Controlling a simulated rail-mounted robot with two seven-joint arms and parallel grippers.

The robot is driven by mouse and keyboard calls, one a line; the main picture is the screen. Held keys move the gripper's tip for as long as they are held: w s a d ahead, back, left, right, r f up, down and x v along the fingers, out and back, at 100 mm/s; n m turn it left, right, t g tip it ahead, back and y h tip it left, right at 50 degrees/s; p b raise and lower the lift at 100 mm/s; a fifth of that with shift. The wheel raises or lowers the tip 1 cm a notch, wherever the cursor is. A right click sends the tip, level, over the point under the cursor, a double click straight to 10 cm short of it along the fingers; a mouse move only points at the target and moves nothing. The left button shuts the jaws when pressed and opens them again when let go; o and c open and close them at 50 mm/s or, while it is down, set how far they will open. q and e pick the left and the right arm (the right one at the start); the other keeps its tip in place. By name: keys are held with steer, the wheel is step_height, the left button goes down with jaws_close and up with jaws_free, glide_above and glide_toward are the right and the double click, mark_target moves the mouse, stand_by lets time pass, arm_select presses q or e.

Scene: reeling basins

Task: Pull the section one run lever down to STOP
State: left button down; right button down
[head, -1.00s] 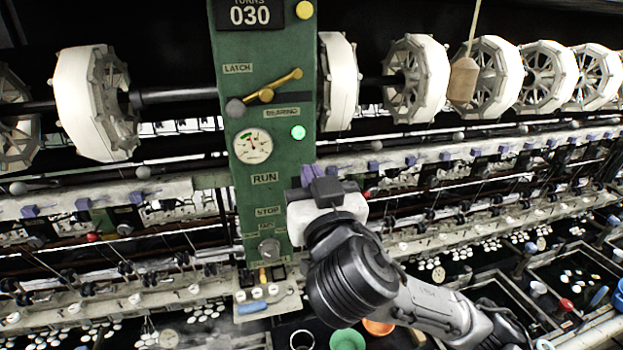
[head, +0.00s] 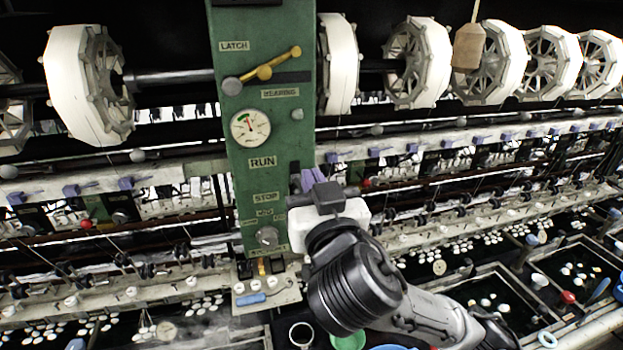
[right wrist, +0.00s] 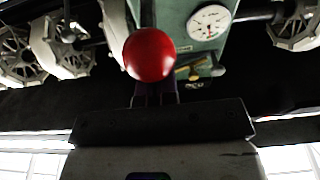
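The green section panel (head: 222,185) carries RUN and STOP plates. My right gripper (head: 308,182), with purple fingers, is at the panel's right edge, just above and right of the STOP plate (head: 265,198). In the right wrist view, which is upside down, a red ball knob (right wrist: 150,55) on a dark shaft sits in front of the purple fingers (right wrist: 155,95) and covers their tips. It looks like the lever's knob; touch cannot be told. My gripper and arm hide the lever in the head view. Whether the fingers are parted is unclear. My left gripper is out of view.
A brass latch handle (head: 264,73), a gauge (head: 250,127) and an unlit lamp (head: 297,114) are on the panel. White reels (head: 85,85) stand either side on a shaft. A small shelf with a blue-handled tool (head: 251,299) and dark basins (head: 570,270) lie below.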

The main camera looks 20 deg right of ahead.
steer(key=shift+s+f, duration=0.1)
steer(key=shift+f, duration=0.1)
stand_by(0.3)
